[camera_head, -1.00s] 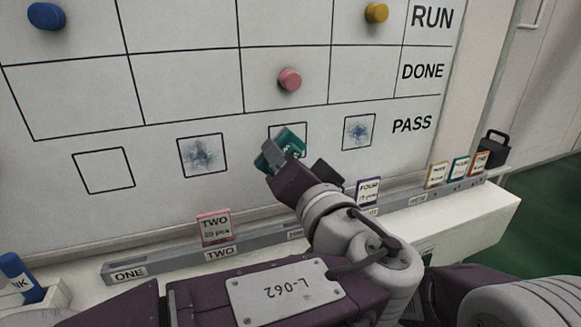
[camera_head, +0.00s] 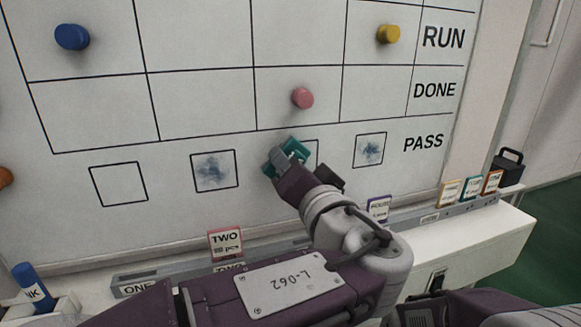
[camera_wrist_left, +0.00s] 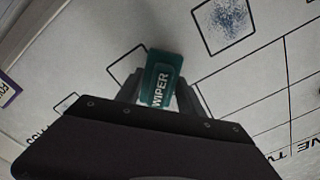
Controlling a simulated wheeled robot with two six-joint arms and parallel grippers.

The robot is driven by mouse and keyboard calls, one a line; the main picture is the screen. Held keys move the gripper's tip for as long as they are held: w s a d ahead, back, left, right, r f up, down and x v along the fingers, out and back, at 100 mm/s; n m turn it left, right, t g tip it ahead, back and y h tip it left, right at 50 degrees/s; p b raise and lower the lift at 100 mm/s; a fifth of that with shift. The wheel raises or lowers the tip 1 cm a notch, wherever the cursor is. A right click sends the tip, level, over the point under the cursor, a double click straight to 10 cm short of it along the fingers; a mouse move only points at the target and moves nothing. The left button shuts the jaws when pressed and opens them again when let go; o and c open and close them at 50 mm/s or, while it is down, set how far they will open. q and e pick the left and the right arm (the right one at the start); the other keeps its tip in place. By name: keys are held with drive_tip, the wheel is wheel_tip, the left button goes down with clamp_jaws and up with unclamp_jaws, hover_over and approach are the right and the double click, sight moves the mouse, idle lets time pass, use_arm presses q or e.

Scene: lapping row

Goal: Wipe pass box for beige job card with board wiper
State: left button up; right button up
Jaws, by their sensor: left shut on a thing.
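My left gripper (camera_head: 284,163) is shut on the teal board wiper (camera_head: 292,154), labelled WIPER in the left wrist view (camera_wrist_left: 160,78). The wiper covers the left part of the third pass box (camera_head: 311,152); the bit of box showing at its right looks white. Whether the wiper touches the board is unclear. The first pass box (camera_head: 118,184) is blank. The second (camera_head: 214,171) and fourth (camera_head: 369,150) hold blue smudges. A beige-yellow edged card (camera_head: 450,193) stands at the right of the rail; its wording is too small to read. My right gripper is out of view.
The rail (camera_head: 160,280) below the board carries a pink TWO card (camera_head: 225,243), a purple card (camera_head: 379,208), a teal card (camera_head: 472,187) and an orange card (camera_head: 492,181). A blue marker (camera_head: 32,285) stands at lower left. Round magnets sit higher on the board.

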use_arm(q)
drive_tip(key=shift+x, duration=0.95)
